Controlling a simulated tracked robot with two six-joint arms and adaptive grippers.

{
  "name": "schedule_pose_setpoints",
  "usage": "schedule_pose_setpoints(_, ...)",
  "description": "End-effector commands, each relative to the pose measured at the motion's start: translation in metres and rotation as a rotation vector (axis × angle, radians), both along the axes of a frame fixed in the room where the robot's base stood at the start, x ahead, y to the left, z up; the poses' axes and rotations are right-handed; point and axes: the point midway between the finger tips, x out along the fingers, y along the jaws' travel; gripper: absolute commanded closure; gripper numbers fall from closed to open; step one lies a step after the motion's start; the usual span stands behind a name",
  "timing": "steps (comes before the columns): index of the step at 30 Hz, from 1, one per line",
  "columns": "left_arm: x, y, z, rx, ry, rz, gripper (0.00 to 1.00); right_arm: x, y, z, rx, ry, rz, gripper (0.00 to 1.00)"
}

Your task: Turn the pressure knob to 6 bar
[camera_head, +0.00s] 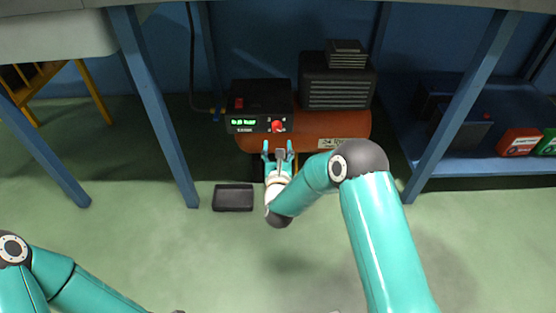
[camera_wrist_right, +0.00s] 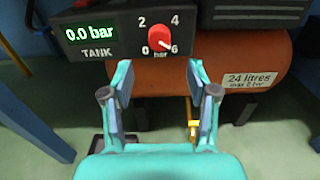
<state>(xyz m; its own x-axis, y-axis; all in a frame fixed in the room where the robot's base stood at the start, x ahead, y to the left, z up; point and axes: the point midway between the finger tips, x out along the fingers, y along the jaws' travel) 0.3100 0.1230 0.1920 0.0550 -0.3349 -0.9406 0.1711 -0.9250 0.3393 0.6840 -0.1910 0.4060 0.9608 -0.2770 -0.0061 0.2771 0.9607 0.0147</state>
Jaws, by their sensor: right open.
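The red pressure knob (camera_head: 277,125) sits on the front of a black control box (camera_head: 262,95) and also shows in the right wrist view (camera_wrist_right: 161,34). The green tank display (camera_wrist_right: 91,33) reads 0.0 bar. My right gripper (camera_head: 277,146) is open and empty just in front of and below the knob, not touching it. In the right wrist view its fingers (camera_wrist_right: 158,68) stand apart on either side below the dial. My left arm shows at bottom left; its gripper is out of view.
The box sits on an orange compressor tank (camera_head: 310,130) labelled 24 litres, beside a black ribbed unit (camera_head: 335,88). Blue bench legs (camera_head: 155,110) stand on both sides. A dark tray (camera_head: 233,198) lies on the floor. Red and green cases (camera_head: 519,142) sit on the right shelf.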

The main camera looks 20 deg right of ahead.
Motion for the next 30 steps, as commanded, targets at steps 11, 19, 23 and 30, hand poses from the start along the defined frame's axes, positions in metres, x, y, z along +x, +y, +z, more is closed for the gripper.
schedule_pose_setpoints(11,0.0,0.0,0.0,0.0,0.0,0.0,0.6,-0.047,0.013,-0.001,0.0,0.002,-0.001,0.41)
schedule_pose_setpoints(19,0.0,0.0,-0.001,0.0,0.0,0.0,0.6,-0.048,0.014,-0.001,0.001,0.002,-0.001,0.41)
schedule_pose_setpoints(23,0.0,0.0,0.0,0.0,0.0,0.0,0.6,-0.049,0.013,-0.002,-0.009,0.011,0.002,0.41)
schedule_pose_setpoints(30,0.0,0.0,0.01,0.0,0.0,0.0,0.6,-0.059,0.017,-0.027,-0.243,0.217,0.086,0.41)
